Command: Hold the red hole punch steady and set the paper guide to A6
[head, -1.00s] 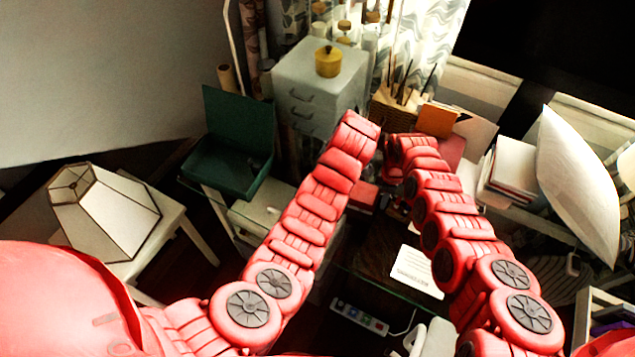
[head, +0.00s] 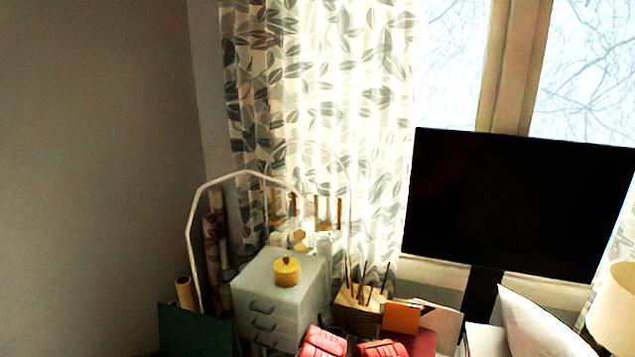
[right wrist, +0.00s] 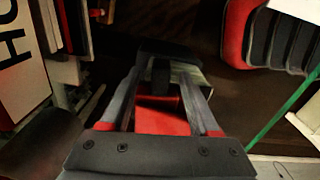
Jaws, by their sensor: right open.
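In the right wrist view, the two dark fingers of my right gripper (right wrist: 164,82) reach forward and stand apart. Between them shows a flat red surface (right wrist: 162,118) with a dark upright part and a pale grey edge beyond it. It looks like the red hole punch, but most of it is hidden by the fingers. I cannot tell whether the fingers touch it. The paper guide and its A6 mark cannot be made out. The head view has neither gripper in it, only red parts of my arms at the bottom edge. My left gripper is not in view.
A green box lid (head: 195,333) stands at lower left.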

